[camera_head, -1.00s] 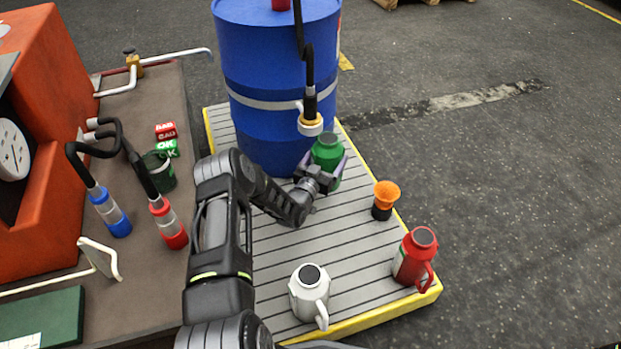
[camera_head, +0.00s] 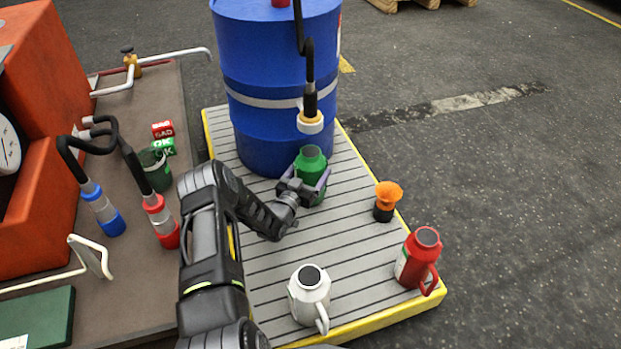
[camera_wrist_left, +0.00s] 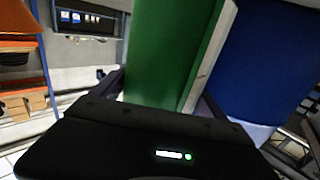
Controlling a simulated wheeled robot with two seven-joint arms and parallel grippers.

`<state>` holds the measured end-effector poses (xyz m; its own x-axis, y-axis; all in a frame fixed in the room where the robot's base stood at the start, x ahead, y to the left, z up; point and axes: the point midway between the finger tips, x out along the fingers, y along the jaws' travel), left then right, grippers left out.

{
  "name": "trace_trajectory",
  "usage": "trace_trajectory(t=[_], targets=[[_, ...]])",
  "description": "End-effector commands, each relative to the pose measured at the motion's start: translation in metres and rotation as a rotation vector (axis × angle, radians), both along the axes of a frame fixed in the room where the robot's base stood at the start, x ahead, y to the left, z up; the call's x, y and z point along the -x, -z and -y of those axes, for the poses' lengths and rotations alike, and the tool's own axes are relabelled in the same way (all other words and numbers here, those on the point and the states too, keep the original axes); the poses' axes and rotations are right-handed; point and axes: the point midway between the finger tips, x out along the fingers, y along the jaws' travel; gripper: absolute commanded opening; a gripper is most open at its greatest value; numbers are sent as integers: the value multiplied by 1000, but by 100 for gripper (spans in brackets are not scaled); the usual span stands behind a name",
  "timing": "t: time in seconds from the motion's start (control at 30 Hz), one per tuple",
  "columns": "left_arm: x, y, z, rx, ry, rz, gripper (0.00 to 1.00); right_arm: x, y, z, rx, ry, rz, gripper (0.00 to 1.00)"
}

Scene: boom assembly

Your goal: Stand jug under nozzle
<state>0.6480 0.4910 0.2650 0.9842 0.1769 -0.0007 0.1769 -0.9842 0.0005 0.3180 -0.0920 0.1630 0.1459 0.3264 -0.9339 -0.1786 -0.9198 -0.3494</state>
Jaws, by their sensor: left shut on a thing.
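A green jug (camera_head: 310,164) stands upright in the grasp of my left gripper (camera_head: 306,186), in front of the blue drum. The jug fills the middle of the left wrist view (camera_wrist_left: 170,50), between the fingers. The nozzle (camera_head: 310,122), a black hose end with a white and orange collar, hangs in front of the drum. In the head view the jug's mouth appears just below the nozzle; whether it is straight under it I cannot tell. Whether the jug's base touches the slatted platform is hidden. My right gripper is not in view.
The slatted platform (camera_head: 262,262) with a yellow edge holds the blue drum (camera_head: 270,90), a white jug (camera_head: 309,298), a red jug (camera_head: 418,262) and an orange-topped black container (camera_head: 386,202). A bench (camera_head: 130,290) with hoses stands left.

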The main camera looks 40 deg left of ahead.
Motion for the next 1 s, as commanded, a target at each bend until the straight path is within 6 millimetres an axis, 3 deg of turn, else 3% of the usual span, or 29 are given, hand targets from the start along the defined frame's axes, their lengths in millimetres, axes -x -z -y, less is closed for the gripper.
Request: trace_trajectory(t=[0.03,0.1,0.53,0.57,0.77,1.0], targets=[[0,14,0,0,0,1,25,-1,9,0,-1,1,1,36],[0,21,0,0,0,2,25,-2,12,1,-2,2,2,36],[0,24,0,0,0,2,25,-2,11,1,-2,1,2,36],[0,26,0,0,0,0,85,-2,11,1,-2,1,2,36],[0,25,0,0,0,0,100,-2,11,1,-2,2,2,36],[0,24,0,0,-1,1,100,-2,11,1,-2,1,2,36]])
